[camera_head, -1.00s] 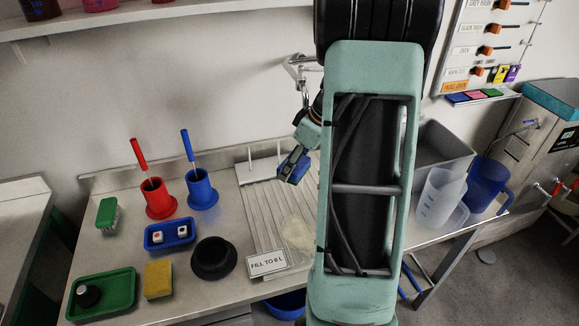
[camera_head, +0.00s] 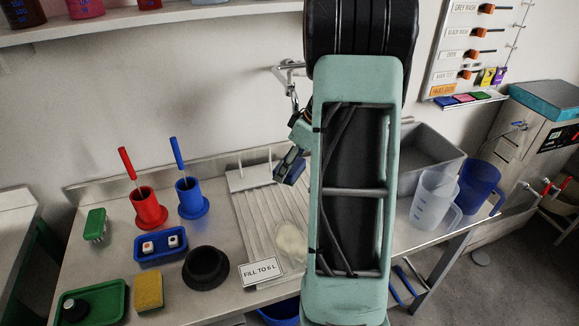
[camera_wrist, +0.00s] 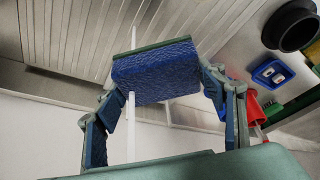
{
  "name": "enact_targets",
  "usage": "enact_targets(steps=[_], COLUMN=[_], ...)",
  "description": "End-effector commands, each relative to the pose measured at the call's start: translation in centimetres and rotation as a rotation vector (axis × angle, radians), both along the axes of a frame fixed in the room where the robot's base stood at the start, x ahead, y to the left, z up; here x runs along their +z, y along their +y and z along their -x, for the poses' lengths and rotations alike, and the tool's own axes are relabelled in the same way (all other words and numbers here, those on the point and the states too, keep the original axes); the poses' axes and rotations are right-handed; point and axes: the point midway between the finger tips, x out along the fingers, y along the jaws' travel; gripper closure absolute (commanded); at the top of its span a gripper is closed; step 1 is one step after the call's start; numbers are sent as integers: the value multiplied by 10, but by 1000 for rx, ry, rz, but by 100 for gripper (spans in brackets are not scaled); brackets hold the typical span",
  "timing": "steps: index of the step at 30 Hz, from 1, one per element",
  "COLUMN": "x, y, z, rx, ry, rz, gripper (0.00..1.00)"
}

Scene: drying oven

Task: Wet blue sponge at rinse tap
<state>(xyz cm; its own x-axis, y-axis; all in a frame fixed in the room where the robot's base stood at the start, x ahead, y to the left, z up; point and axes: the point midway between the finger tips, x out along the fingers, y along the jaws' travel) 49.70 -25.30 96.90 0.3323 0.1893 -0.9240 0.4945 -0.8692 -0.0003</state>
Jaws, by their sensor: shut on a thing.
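The blue sponge (camera_wrist: 156,75), with a green strip along one edge, is held between the two fingers of my gripper (camera_wrist: 160,90) in the wrist view. In the head view my gripper (camera_head: 291,163) is above the grey ribbed drainboard, below and close to the wall tap (camera_head: 289,75). The sponge is hard to tell from the blue finger pads there. My arm hides part of the tap and the space under it. No water is visible. I cannot tell whether the sponge is wet.
The ribbed drainboard (camera_head: 258,215) has upright white pegs at its back. Red (camera_head: 149,208) and blue (camera_head: 191,198) brush holders, a blue tray (camera_head: 160,248), a yellow sponge (camera_head: 148,292) and a black ring (camera_head: 207,267) stand left. Clear (camera_head: 434,199) and blue (camera_head: 478,187) jugs and a grey basin (camera_head: 430,157) stand right.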

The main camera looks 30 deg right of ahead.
Motion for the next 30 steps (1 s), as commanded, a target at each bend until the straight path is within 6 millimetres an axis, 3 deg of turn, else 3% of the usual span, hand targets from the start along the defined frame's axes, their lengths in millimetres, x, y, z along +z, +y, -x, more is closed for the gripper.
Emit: enact_targets(steps=[30], x=[-1], y=[63], z=[42], rx=[1], ry=[-1], rz=[1], gripper=[55])
